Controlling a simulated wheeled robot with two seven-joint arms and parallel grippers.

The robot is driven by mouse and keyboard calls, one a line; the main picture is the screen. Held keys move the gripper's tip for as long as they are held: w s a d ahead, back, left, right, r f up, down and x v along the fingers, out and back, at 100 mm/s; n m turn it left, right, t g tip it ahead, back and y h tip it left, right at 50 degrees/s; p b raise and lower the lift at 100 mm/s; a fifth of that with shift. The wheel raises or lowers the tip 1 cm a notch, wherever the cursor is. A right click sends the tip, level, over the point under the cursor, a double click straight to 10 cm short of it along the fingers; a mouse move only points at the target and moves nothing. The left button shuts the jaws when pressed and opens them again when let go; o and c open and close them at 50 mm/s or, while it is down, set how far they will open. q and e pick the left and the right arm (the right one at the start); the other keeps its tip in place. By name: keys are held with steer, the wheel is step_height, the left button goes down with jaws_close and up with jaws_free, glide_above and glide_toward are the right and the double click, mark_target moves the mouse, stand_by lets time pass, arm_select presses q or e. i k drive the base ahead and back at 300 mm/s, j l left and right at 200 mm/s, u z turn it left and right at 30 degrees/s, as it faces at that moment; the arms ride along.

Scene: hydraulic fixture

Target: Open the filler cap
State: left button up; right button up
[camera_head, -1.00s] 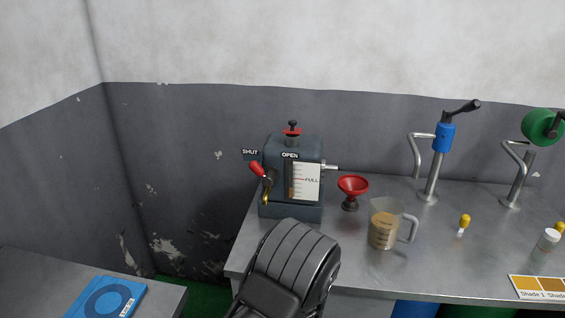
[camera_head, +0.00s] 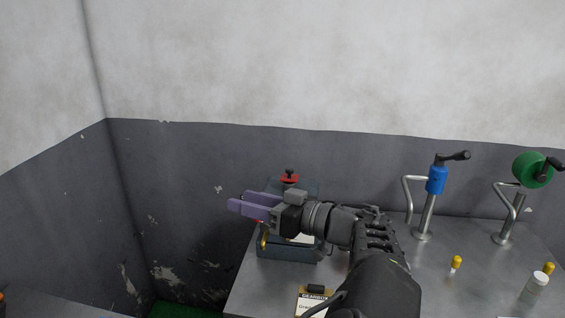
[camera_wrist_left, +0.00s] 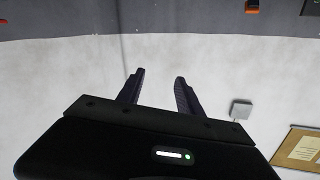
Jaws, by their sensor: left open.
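The filler cap (camera_head: 290,178), red with a black knob, sits on top of the dark grey-blue reservoir box (camera_head: 288,253) on the metal bench in the head view. My left gripper (camera_head: 238,201), with purple fingers, is open and empty. In the head view it lies across the front of the box, its fingers pointing left, below and left of the cap. I cannot tell how far it is from the box. It hides most of the gauge and the lever. In the left wrist view the two dark fingers (camera_wrist_left: 159,84) are apart with only wall between them.
A blue-topped post (camera_head: 437,180) and a green-wheeled post (camera_head: 532,170) stand on the bench (camera_head: 455,292) at right. A yellow-topped item (camera_head: 456,263) and a small jar (camera_head: 535,288) stand in front. A gearbox card (camera_head: 312,302) lies near the front edge.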

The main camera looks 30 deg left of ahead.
mark_target(288, 178)
steer(key=i, duration=0.9)
